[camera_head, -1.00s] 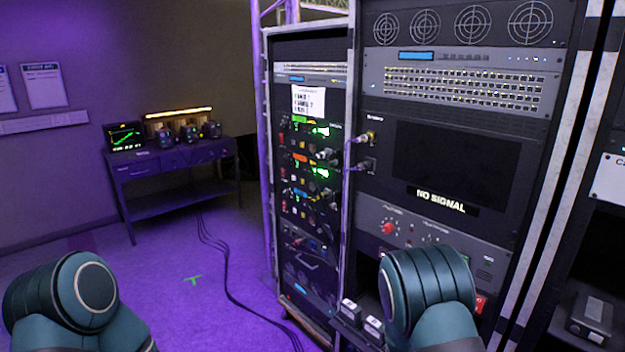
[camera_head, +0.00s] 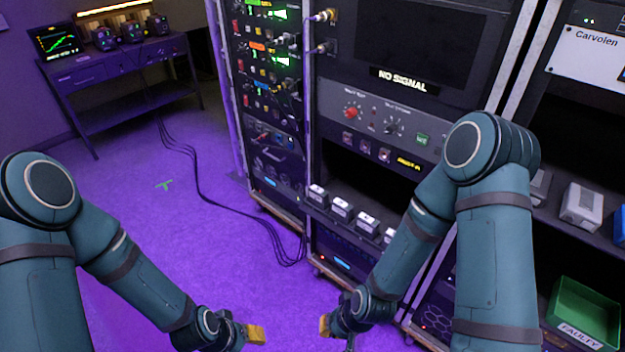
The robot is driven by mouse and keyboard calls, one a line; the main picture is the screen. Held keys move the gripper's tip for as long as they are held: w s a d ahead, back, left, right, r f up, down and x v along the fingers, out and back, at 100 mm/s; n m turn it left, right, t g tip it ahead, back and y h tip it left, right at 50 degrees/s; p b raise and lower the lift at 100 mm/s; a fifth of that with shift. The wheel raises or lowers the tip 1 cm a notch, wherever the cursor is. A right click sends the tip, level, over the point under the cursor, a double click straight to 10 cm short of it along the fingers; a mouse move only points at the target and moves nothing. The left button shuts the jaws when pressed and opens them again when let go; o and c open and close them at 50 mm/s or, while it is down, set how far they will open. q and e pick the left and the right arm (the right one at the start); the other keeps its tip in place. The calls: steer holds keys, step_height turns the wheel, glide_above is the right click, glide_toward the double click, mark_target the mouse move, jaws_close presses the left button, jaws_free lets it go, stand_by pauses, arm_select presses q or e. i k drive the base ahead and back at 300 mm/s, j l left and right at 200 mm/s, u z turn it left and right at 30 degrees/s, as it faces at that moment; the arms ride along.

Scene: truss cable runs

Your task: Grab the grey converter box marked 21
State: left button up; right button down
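Several small light-grey boxes (camera_head: 342,208) stand in a row on the ledge of the middle rack. They have marks on top that are too small to read. A larger grey box (camera_head: 581,207) sits on the right rack's shelf, with another partly hidden behind my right arm. I cannot make out the number 21 on any box. My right gripper (camera_head: 327,326) is low at the bottom centre, below and apart from the boxes. My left gripper (camera_head: 254,334) is at the bottom, left of it. Only yellow finger parts show, so I cannot tell their opening.
A green bin (camera_head: 583,312) labelled FAULTY stands at the lower right. A blue object (camera_head: 620,226) is at the right edge. Black cables (camera_head: 205,195) run over the purple floor to the rack. A desk (camera_head: 120,70) stands at the back left.

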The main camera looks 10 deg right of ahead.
mark_target(318, 197)
steer(key=i+z, duration=0.1)
steer(key=z, duration=1.2)
steer(key=i+j+z, duration=0.1)
steer(key=j+z, duration=0.7)
steer(key=z, duration=0.15)
steer(key=j+z, duration=0.2)
steer(key=j, duration=0.3)
steer(key=k+j+z, duration=0.2)
steer(key=j, duration=1.3)
steer(key=k+z, duration=0.05)
